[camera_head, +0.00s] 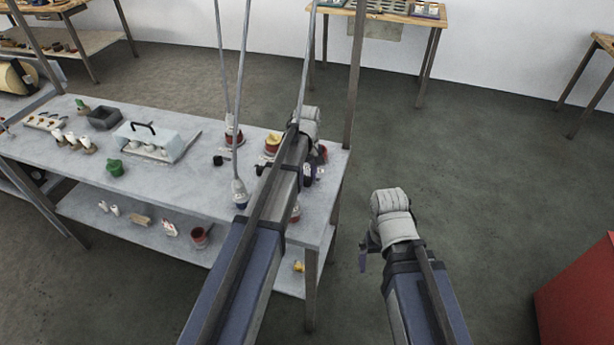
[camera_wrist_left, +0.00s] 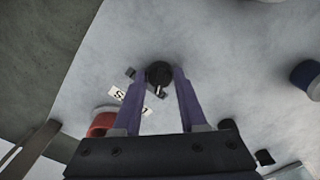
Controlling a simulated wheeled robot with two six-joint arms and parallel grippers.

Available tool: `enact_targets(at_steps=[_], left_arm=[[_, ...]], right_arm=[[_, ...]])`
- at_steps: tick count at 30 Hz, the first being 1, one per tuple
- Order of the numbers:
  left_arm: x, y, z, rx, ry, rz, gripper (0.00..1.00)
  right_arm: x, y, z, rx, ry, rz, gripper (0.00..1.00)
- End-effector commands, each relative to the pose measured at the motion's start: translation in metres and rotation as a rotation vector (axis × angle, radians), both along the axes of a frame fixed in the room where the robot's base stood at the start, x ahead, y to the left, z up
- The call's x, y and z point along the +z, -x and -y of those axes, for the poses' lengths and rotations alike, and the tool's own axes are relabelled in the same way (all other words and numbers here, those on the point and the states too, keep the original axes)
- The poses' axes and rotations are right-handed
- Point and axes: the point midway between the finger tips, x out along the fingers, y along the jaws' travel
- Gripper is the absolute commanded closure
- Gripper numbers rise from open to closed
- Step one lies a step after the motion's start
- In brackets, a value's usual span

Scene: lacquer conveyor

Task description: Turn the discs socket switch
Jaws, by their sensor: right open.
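A round black switch knob (camera_wrist_left: 159,72) with a pale mark shows in the left wrist view, on the grey tabletop. The two purple fingers of my left gripper (camera_wrist_left: 160,82) stand on either side of it and appear to touch it. Small white label plates (camera_wrist_left: 117,93) with dark characters lie beside the knob, partly behind the left finger. In the head view my left gripper (camera_head: 290,170) is over the table's right end, and my arm hides the knob. My right gripper (camera_head: 366,250) is open and empty, off the table's right side.
The grey table (camera_head: 215,188) carries a red pot with yellow contents (camera_head: 272,143), a blue-based weight (camera_head: 240,193), a white box with a black handle (camera_head: 150,138) and a green piece (camera_head: 115,168). Thin rods rise near my left arm. A red cabinet (camera_head: 580,300) stands right.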

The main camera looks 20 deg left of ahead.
Motion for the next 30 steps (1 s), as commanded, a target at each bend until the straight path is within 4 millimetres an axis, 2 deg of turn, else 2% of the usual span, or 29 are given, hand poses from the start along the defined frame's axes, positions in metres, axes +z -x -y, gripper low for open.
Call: enact_targets(at_steps=[1, 6, 14, 20, 30], left_arm=[[0.0, 0.0, 0.0, 0.0, 0.0, 0.0, 0.52], [0.0, 0.0, 0.0, -0.001, 0.0, 0.0, 0.32], [0.0, 0.0, 0.0, -0.002, 0.0, 0.0, 0.32], [0.008, 0.0, 0.0, -0.002, 0.0, 0.0, 0.32], [0.047, 0.0, 0.0, -0.002, 0.0, 0.0, 0.32]], right_arm=[[0.0, 0.0, 0.0, 0.0, 0.0, 0.0, 0.0], [0.0, 0.0, 0.0, 0.0, 0.0, 0.0, 0.0], [0.0, 0.0, 0.0, 0.0, 0.0, 0.0, 0.0], [0.008, 0.0, 0.0, 0.0, 0.0, 0.0, 0.0], [0.047, 0.0, 0.0, 0.0, 0.0, 0.0, 0.0]])
